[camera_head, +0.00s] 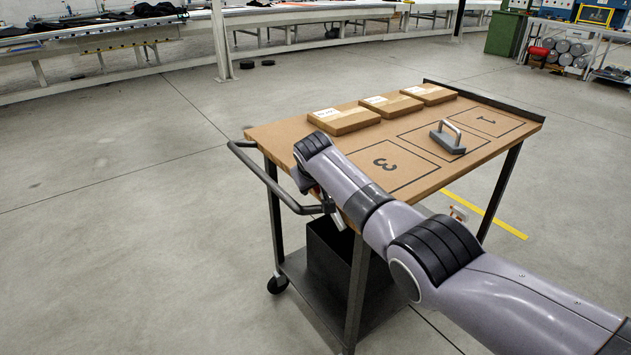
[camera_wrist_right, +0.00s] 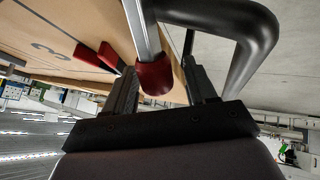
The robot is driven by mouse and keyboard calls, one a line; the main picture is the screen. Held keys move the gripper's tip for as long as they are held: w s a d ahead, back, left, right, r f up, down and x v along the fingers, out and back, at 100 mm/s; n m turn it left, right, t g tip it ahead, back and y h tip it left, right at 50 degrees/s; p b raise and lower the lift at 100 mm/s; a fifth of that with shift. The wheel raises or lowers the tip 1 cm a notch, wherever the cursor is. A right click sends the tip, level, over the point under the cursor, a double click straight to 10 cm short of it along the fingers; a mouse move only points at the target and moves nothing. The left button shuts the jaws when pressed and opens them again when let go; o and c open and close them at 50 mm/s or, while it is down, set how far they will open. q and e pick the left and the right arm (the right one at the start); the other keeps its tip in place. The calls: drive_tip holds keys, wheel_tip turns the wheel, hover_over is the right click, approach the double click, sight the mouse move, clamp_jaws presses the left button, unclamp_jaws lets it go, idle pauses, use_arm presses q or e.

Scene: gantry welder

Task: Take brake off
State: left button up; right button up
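The cart (camera_head: 440,172) has a wooden top and a black push handle (camera_head: 262,178) at its left end. A silver lever (camera_head: 334,212) hangs near that handle. In the right wrist view, a silver bar with a red tip (camera_wrist_right: 154,78) reaches between the fingers of my right gripper (camera_wrist_right: 162,85). The fingers stand apart with gaps beside the tip, so it does not look gripped. The black tube of the handle (camera_wrist_right: 262,45) curves close by on the right. My left gripper is not in view.
Three cardboard boxes (camera_head: 345,120) and a grey block with a handle (camera_head: 447,140) sit on the cart top. A black bin (camera_head: 330,255) stands on the lower shelf. Two red pieces (camera_wrist_right: 97,56) show beside the cart edge. Floor left of the cart is clear.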

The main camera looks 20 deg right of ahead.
drive_tip(key=shift+s+r, duration=0.1)
drive_tip(key=shift+p+v, duration=0.85)
drive_tip(key=shift+v, duration=2.6)
drive_tip(key=shift+s, duration=0.1)
